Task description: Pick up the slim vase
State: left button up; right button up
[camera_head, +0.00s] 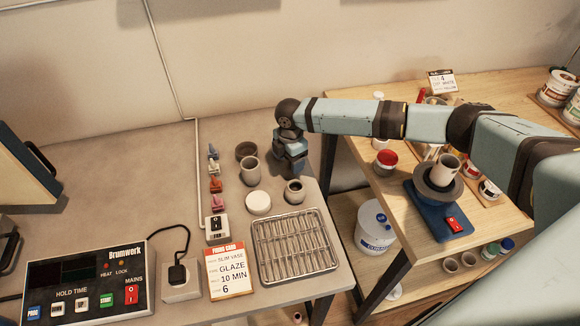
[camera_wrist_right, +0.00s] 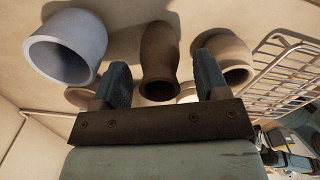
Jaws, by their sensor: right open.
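My right gripper (camera_head: 291,160) points down over the back right of the grey table in the head view. In the right wrist view its two fingers (camera_wrist_right: 162,70) are apart. The slim vase (camera_wrist_right: 158,50), brown and narrow with a rounded body, shows in the gap between them. I cannot tell how deep the vase is between the fingers, and I see no grip on it. In the head view I cannot make out the vase; the gripper and arm may cover it. My left gripper is not in view.
A pale grey cup (camera_wrist_right: 65,48) and a squat brown pot (camera_wrist_right: 226,52) flank the vase. A dark pot (camera_head: 294,191), a white disc (camera_head: 257,203) and a wire rack (camera_head: 294,246) stand close in front. A control box (camera_head: 88,284) is at front left. The table's left middle is clear.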

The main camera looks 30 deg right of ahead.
jog(key=c, duration=1)
jog(key=shift+r, duration=0.1)
